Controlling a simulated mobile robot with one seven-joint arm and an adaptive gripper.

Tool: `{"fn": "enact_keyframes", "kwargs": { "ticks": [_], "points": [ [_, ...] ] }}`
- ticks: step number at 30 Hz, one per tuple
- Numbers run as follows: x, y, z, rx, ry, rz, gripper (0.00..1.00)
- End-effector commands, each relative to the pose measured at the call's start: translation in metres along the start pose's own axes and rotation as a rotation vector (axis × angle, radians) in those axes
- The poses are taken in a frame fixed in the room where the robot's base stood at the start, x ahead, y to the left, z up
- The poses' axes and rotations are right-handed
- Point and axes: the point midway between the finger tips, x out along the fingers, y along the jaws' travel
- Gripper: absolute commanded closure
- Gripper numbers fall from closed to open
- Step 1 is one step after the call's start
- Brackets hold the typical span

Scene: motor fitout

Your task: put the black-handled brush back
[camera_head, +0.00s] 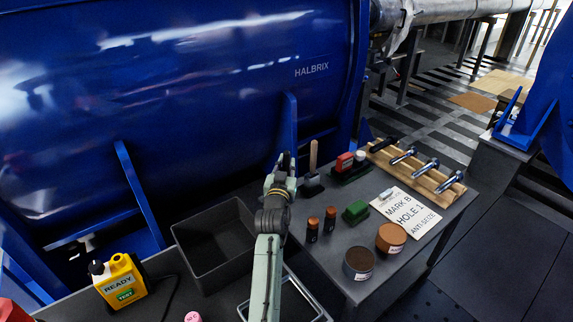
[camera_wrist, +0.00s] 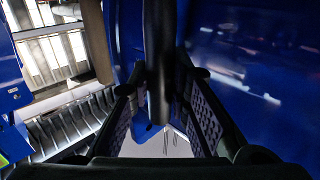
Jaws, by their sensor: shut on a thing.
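My gripper (camera_head: 283,168) is raised at the rear edge of the grey bench, just left of an upright wooden handle (camera_head: 313,158). In the wrist view my gripper (camera_wrist: 165,115) is shut on a dark upright shaft (camera_wrist: 158,55), which looks like the black-handled brush. Its bristles are not clearly visible, and in the head view my gripper and arm hide it. The wooden handle stands in a dark base on the bench, apart from my gripper.
An empty dark bin (camera_head: 182,232) lies left of my arm, beside a yellow bottle (camera_head: 122,281). Two small bottles (camera_head: 312,229), a green block (camera_head: 355,211), round tins (camera_head: 391,237), a sign card (camera_head: 407,214) and a wooden bolt rack (camera_head: 413,169) occupy the bench. A blue motor housing (camera_head: 180,100) rises behind.

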Motion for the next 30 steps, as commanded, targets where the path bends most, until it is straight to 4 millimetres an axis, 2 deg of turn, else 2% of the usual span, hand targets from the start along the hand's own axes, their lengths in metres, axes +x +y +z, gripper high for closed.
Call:
{"fn": "enact_keyframes", "kwargs": {
  "ticks": [30],
  "points": [
    [0.000,0.001,0.019,-0.001,-0.002,0.000,1.00]
  ]
}}
